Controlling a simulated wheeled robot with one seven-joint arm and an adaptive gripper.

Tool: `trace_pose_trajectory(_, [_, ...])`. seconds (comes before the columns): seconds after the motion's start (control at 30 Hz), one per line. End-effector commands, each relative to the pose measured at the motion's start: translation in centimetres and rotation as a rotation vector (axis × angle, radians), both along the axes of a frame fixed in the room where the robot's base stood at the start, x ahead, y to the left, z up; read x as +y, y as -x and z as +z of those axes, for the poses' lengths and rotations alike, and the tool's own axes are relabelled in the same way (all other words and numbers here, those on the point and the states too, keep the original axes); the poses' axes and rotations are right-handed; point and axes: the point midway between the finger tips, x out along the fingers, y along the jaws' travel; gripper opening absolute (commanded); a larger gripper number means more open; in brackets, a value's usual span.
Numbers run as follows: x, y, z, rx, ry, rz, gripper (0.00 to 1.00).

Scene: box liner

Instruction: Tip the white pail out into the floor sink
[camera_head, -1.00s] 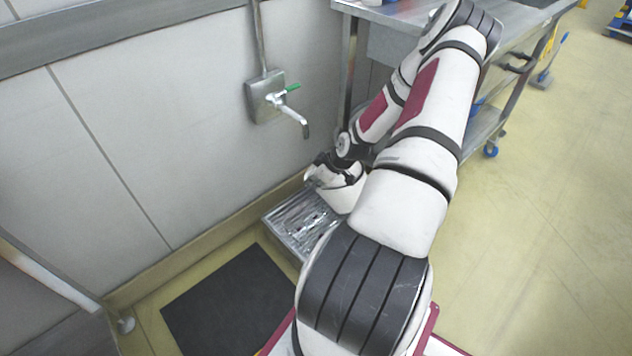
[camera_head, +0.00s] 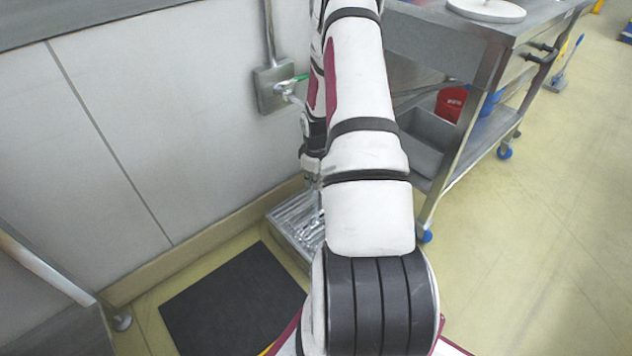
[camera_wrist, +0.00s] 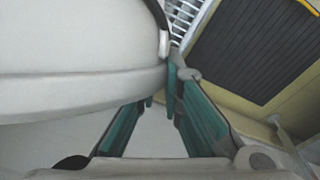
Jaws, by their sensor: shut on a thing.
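The white pail (camera_wrist: 80,60) fills the left and upper part of the wrist view, with its thick rim band crossing the picture. My gripper (camera_wrist: 163,98) has its teal fingers closed at the pail's edge and holds it. The pail's contents and its exact tilt do not show. The floor sink (camera_head: 292,228), a steel basin with a grate, lies at the wall foot. Part of its grate (camera_wrist: 184,14) shows beyond the pail in the wrist view. In the head view my arm hides the pail, the fingers and the right part of the sink.
A black mat (camera_head: 232,300) lies in front left. A steel trolley (camera_head: 455,45) with a red bucket (camera_head: 450,103) stands right.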

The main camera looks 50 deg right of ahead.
Motion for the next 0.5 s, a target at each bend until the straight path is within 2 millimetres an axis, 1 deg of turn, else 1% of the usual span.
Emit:
trace_pose_trajectory(0.03, [0.0,-0.5,-0.3,0.022,0.009,0.007,0.00])
trace_pose_trajectory(0.5, [0.3,-2.8,-4.1,0.280,0.040,0.004,0.00])
